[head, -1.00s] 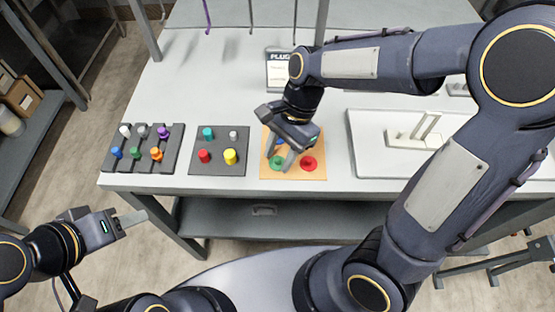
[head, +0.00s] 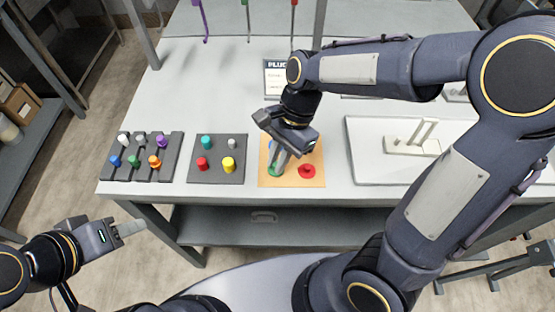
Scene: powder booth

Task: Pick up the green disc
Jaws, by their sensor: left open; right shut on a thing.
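The green disc (head: 273,171) is at the front left of the orange-tan board (head: 316,154) on the table, partly hidden by my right gripper. My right gripper (head: 277,167) comes down from above with its fingers closed at the green disc. The disc appears to be still at board level. A red disc (head: 307,171) lies to the right of it on the same board. A bit of a blue piece (head: 271,146) shows behind the fingers. My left gripper (head: 131,228) is open and empty, in front of and below the table's front edge.
A dark board (head: 217,174) with teal, grey, red and yellow pegs stands to the left. Further left is a slotted rack (head: 126,173) with several coloured plugs. A white tray (head: 368,160) with a pale fixture is on the right. A small sign (head: 275,78) stands behind.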

